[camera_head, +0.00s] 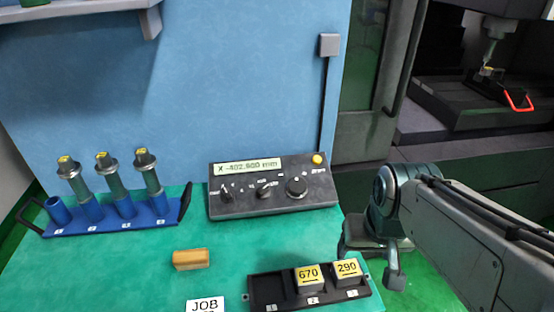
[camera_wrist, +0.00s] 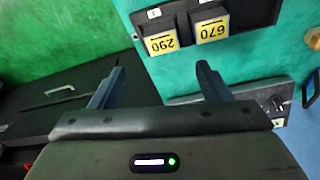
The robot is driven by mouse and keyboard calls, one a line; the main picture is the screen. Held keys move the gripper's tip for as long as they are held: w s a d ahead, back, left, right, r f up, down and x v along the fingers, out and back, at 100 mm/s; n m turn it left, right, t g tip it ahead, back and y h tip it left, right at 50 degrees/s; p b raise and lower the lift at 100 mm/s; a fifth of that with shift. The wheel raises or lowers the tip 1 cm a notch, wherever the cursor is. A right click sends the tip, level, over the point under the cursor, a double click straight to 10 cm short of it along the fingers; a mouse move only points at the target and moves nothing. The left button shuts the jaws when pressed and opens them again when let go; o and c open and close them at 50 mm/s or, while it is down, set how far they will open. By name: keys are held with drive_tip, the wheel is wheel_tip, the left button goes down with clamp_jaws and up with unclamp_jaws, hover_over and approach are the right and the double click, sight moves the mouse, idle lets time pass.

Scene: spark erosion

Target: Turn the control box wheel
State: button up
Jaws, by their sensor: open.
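In the wrist view, part of the control box (camera_wrist: 262,98) shows at the right, partly hidden behind a finger of mine. My gripper (camera_wrist: 160,72) is open, with nothing between its fingers. In the head view it is to the right of the box, over the table's right edge, apart from the wheel.
A black tray (camera_head: 260,292) with yellow-topped blocks 670 (camera_head: 308,279) and 290 (camera_head: 346,273) lies at the front. A wooden block (camera_head: 191,259) lies left of it. A blue rack (camera_head: 107,221) with electrodes stands at the left. A machine (camera_head: 470,100) is at the back right.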

drive_tip(key=w+a+r+n+g+p, duration=0.1)
drive_tip(key=w+a+r+p, duration=0.1)
drive_tip(key=w+r, duration=0.35)
drive_tip(key=w+a+r+p, duration=0.2)
drive_tip(key=w+p, duration=0.1)
drive_tip(key=w, duration=0.5)
drive_tip(key=n+g+p, duration=0.1)
drive_tip(key=g+p, duration=0.1)
drive_tip(key=p, duration=0.2)
hover_over(298, 183)
wheel_tip(298, 183, down, 2)
wheel_tip(298, 183, down, 13)
drive_tip(key=shift+f+p, duration=0.2)
drive_tip(key=shift+p, duration=1.05)
drive_tip(key=c, duration=1)
